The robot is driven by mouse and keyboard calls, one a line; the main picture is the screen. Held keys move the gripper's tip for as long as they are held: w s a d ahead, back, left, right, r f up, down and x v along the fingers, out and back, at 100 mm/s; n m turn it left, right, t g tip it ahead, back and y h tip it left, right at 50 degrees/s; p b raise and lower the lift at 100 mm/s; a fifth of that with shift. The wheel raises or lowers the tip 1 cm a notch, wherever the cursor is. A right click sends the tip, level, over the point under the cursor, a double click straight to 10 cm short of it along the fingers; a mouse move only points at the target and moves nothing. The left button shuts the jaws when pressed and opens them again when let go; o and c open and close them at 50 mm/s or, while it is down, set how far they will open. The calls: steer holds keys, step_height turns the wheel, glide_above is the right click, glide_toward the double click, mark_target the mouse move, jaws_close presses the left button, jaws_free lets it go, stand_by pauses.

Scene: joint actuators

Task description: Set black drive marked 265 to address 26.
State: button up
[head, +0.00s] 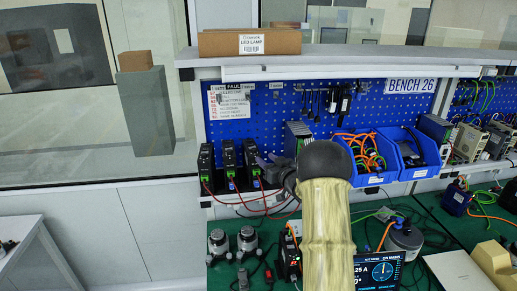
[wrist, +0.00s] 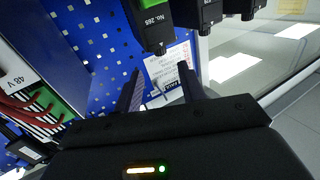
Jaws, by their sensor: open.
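Three black drives with green connectors stand in a row on the shelf at the left of the bench. In the wrist view the nearest black drive (wrist: 155,22) is marked No. 265. In the head view it appears to be the right-hand drive (head: 251,158) of the row. My gripper (head: 264,164) is just to the right of it, partly hidden by my arm. In the wrist view my gripper (wrist: 157,74) is open and empty, its two fingers apart and pointing towards the board below the drive's marked end. Any address setting on the drive is too small to read.
The other black drives (head: 228,157) stand close beside it. Red wires (head: 238,205) hang below. A 48 V unit (wrist: 40,95) with red wires is at the wrist view's left. A blue pegboard (head: 260,105) stands behind. Blue bins (head: 418,152) are to the right.

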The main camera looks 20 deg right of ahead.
mark_target(256, 150)
steer(key=p+x, duration=0.2)
steer(key=x, duration=0.4)
steer(key=shift+w, duration=0.35)
steer(key=shift+c, duration=0.2)
jaws_close()
steer(key=shift+d, duration=0.1)
